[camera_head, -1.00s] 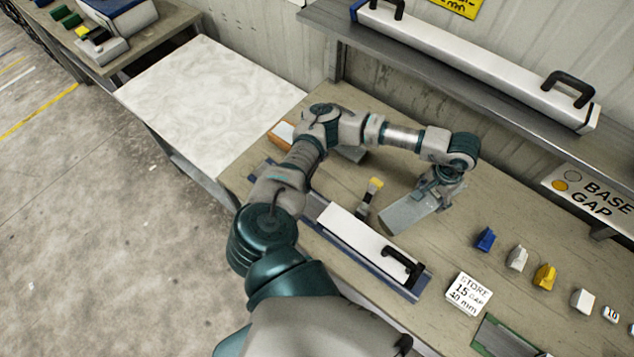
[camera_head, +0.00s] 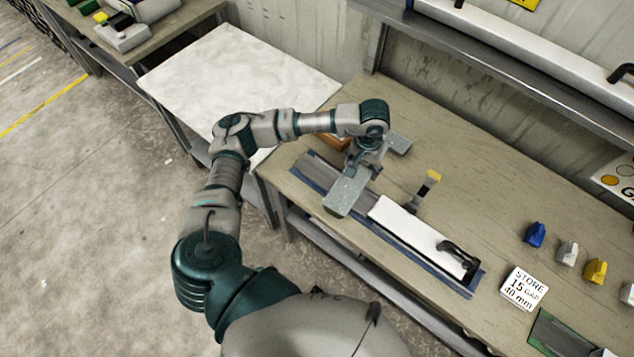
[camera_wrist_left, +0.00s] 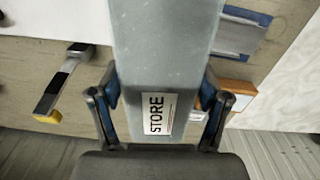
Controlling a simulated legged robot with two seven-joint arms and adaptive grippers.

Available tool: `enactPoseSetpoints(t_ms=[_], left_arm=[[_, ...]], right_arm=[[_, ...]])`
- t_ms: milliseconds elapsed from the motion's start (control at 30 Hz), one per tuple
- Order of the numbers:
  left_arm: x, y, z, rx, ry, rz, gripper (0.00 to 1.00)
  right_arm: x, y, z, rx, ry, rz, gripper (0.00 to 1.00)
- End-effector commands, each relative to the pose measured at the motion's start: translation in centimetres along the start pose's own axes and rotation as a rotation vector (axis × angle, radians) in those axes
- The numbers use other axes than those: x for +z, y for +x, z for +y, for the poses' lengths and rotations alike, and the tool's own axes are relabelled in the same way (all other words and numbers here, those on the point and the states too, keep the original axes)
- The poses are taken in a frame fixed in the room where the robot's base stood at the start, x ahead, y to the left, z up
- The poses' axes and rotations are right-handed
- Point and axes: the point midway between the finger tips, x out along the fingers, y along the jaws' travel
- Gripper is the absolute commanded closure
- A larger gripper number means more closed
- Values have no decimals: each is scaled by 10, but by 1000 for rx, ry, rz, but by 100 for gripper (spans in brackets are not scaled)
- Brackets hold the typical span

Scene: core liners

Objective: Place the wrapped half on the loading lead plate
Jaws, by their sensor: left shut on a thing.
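My left gripper (camera_head: 364,167) is shut on the wrapped half (camera_head: 346,195), a flat grey piece. In the left wrist view, the wrapped half (camera_wrist_left: 165,60) lies between both fingers and bears a white STORE label. It is over the left part of a long blue-edged base, whose bare grey strip (camera_head: 318,171) I take as the loading lead plate. The grey, blue-edged surface also shows in the left wrist view (camera_wrist_left: 236,36). The wrapped half hides part of the base. Whether they touch, I cannot tell. My right gripper is out of view.
A white bar (camera_head: 412,225) with a black handle occupies the base's right part. A yellow-tipped tool (camera_head: 428,188), an orange block (camera_wrist_left: 238,97) and a grey piece (camera_head: 398,143) lie nearby. Small coloured blocks (camera_head: 536,235) and a STORE card (camera_head: 524,288) are right.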

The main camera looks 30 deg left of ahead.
Motion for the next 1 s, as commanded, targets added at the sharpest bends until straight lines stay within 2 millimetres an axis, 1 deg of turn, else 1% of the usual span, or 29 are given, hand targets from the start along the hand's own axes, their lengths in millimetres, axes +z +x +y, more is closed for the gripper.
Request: enactPoseSetpoints(t_ms=[33,167,267,300,400,500,600,667,767,900,1000], left_arm=[[-2,12,-2,2,-48,1,94],[-9,34,-18,7,-283,0,94],[-16,50,-40,13,-538,-2,94],[-19,56,-50,15,-649,-2,94],[-24,67,-72,17,-918,-7,94],[-28,72,-91,16,-1152,-9,94],[-30,75,-103,14,-1317,-10,94],[-31,76,-106,13,-1380,-10,94],[-31,85,-109,9,-1435,-12,94],[-30,108,-104,5,-1443,-9,94],[-31,124,-103,5,-1443,-7,94]], right_arm=[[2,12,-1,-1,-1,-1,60],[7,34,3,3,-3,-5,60],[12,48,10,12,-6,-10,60],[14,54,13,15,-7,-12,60],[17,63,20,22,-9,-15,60],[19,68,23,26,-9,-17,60],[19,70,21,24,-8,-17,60],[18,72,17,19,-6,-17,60],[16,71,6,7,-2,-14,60],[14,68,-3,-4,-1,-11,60],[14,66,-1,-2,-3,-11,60]])
